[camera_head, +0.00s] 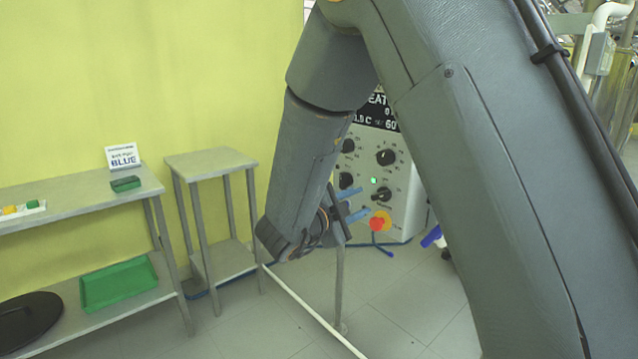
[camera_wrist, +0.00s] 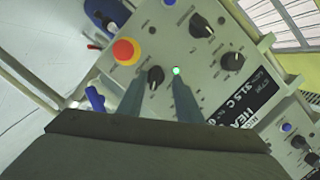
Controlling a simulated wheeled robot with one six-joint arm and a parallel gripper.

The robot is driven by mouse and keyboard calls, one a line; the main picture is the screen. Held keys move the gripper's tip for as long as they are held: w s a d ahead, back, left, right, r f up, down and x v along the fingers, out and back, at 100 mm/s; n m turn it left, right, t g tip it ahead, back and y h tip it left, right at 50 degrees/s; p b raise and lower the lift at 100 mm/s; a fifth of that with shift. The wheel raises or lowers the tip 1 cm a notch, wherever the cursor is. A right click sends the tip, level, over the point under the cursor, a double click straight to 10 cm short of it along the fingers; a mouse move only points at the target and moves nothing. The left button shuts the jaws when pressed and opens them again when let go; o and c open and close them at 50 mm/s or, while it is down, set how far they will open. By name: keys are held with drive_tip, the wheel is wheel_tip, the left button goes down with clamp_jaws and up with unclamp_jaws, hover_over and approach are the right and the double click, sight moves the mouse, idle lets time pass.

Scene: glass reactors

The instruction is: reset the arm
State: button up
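My arm (camera_head: 310,160) reaches down across the head view in front of a grey control panel (camera_head: 408,170). My gripper (camera_head: 366,199) points at the lower part of the panel. Its two bluish fingers are apart with nothing held between them. In the wrist view the gripper (camera_wrist: 160,84) also shows open, with a black knob (camera_wrist: 155,74) seen between and beyond the fingertips. The fingertips look close to the panel face, but I cannot tell the exact gap.
The panel carries a red emergency button (camera_head: 377,224), a lit green lamp (camera_head: 374,181) and several knobs. A small side table (camera_head: 210,160) and a shelf table (camera_head: 80,195) with a green tray (camera_head: 118,284) stand left. A thin pale rail (camera_head: 310,312) crosses the floor.

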drive_tip(key=s+a+f+n+g+y+p, duration=0.25)
drive_tip(key=s+n+y+p, duration=0.35)
drive_tip(key=n+y, duration=0.6)
drive_tip(key=s+d+n+g, duration=0.2)
drive_tip(key=s+g, duration=0.1)
drive_tip(key=s, duration=0.5)
drive_tip(key=s+d+n+g+p, duration=0.1)
drive_tip(key=s+d+n+g, duration=0.2)
drive_tip(key=s, duration=0.6)
drive_tip(key=s+d+n+g+p, duration=0.1)
drive_tip(key=s+d+n+g, duration=0.1)
drive_tip(key=s, duration=0.7)
drive_tip(key=shift+s+d+f+n+g+h, duration=0.25)
drive_tip(key=shift+n+g+h, duration=0.2)
drive_tip(key=shift+g, duration=0.3)
drive_tip(key=shift+d, duration=0.1)
